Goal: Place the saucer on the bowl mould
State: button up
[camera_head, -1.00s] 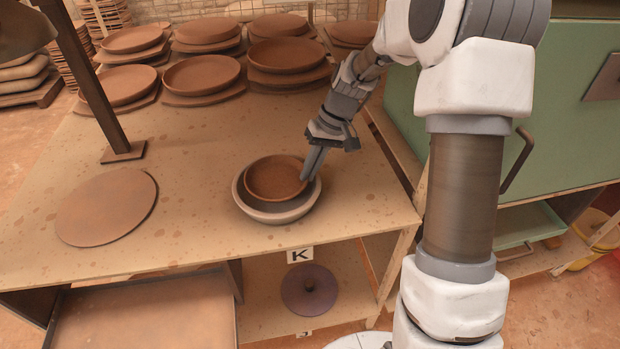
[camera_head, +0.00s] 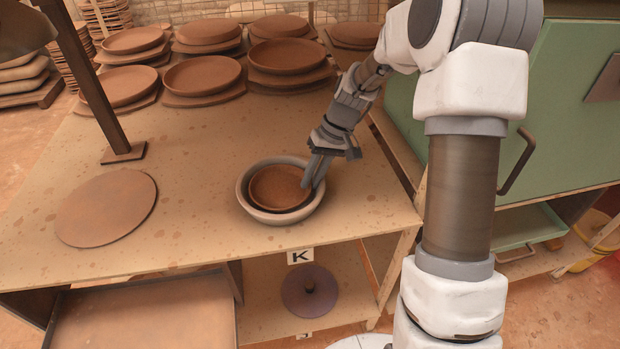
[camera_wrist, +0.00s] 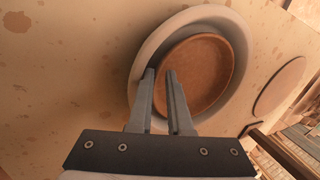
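The saucer (camera_head: 274,187) is a small round terracotta dish. It lies inside the pale grey bowl mould (camera_head: 244,200), below the mould's rim and roughly level. The mould stands on the table near its front edge. My gripper (camera_head: 313,172) reaches down at the right side of the saucer, with a narrow gap between its fingers. In the wrist view, my gripper (camera_wrist: 162,76) straddles the rim of the saucer (camera_wrist: 208,65). One finger is over the inside of the dish, the other between it and the wall of the mould (camera_wrist: 150,42). The saucer's underside is hidden.
A flat round clay disc (camera_head: 105,207) lies left on the table (camera_head: 190,225). A lamp post base (camera_head: 123,153) stands behind it. Several larger clay dishes (camera_head: 203,75) fill the back. A green cabinet (camera_head: 560,110) stands at the right. Table between disc and mould is clear.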

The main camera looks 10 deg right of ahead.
jog(key=s+p+v, duration=0.1)
jog(key=v, duration=1.1)
jog(key=s+r+t+h+p, duration=0.1)
jog(key=s+r, duration=0.3)
jog(key=s, duration=0.4)
jog(key=s+a+r+m+t+h+p, duration=0.1)
jog(key=s+r+t+h+p, duration=0.1)
jog(key=s+r, duration=0.3)
jog(key=s+a+r+t+h+p, duration=0.1)
jog(key=s+r+t, duration=0.2)
jog(key=s, duration=0.7)
jog(key=shift+s+a+r, duration=0.25)
jog(key=shift+s+r, duration=0.15)
jog(key=shift+r, duration=0.55)
jog(key=shift+a, duration=0.1)
